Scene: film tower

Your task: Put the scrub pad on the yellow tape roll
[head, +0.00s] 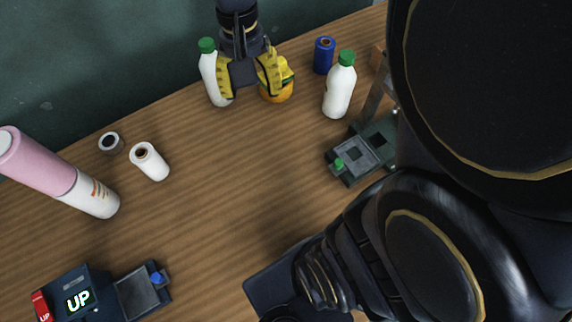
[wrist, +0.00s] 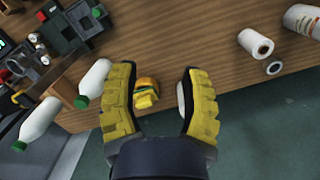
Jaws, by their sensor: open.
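The scrub pad (head: 286,72) is a small yellow block with a green layer. It appears to rest on the yellow tape roll (head: 276,94), an orange-yellow round piece on the table near the back edge. In the wrist view the pad (wrist: 146,101) and the roll (wrist: 146,83) show together between the fingers, nearer the left one. My gripper (head: 248,82) is open, its two yellow fingers (wrist: 160,82) wide apart and empty. In the head view its right finger covers part of the pad and roll, so their exact contact is hard to see.
A white green-capped bottle (head: 212,78) stands close to the left finger. White rolls (head: 150,161) and a pink-and-white cylinder (head: 60,175) are at left. The middle of the table is clear.

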